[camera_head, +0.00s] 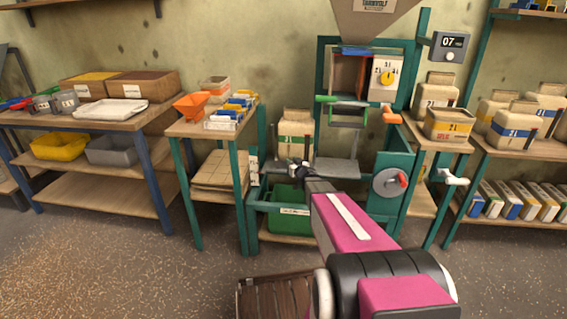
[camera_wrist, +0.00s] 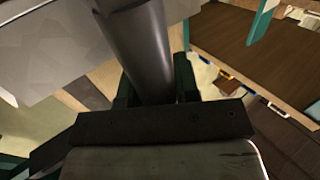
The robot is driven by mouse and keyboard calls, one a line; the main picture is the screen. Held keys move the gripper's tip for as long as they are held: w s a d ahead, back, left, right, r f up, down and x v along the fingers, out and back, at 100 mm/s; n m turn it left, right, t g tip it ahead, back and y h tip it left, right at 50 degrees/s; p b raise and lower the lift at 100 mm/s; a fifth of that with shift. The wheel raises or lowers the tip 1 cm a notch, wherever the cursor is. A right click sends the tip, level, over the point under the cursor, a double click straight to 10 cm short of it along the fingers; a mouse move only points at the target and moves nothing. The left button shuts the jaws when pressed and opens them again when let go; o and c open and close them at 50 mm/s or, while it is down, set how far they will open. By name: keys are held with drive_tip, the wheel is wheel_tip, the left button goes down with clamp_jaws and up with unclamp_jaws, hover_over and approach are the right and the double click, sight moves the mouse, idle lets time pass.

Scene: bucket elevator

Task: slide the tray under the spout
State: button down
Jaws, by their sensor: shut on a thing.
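The bucket elevator (camera_head: 322,62) stands at centre with a grey hopper (camera_head: 372,22) on top. A flat grey tray (camera_head: 338,168) is low in its frame, right of my gripper. My gripper (camera_head: 297,168) is at the tray's left end, shut on what looks like the tray's handle. In the wrist view a grey round bar (camera_wrist: 148,50) runs down between my dark fingers (camera_wrist: 155,97). The grip itself is mostly hidden. I cannot clearly pick out the spout; a green-handled part (camera_head: 342,99) sits above the tray.
A green bin (camera_head: 290,220) is below my gripper. A labelled jar (camera_head: 294,138) stands close behind it. A crank wheel (camera_head: 389,184) is at the elevator's right. A brown slatted crate (camera_head: 270,298) is on the floor. Tables flank both sides; the front-left floor is clear.

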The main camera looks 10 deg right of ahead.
drive_tip(key=s+d, duration=0.3)
drive_tip(key=d, duration=0.8)
drive_tip(key=s+d, duration=0.4)
drive_tip(key=d, duration=0.7)
drive_tip(key=shift+s+d, duration=0.2)
drive_tip(key=shift+d, duration=0.2)
drive_tip(key=c, duration=1.1)
unclamp_jaws()
drive_tip(key=shift+d, duration=0.15)
drive_tip(key=shift+s, duration=0.1)
drive_tip(key=v, duration=0.7)
drive_tip(key=shift+s, duration=0.25)
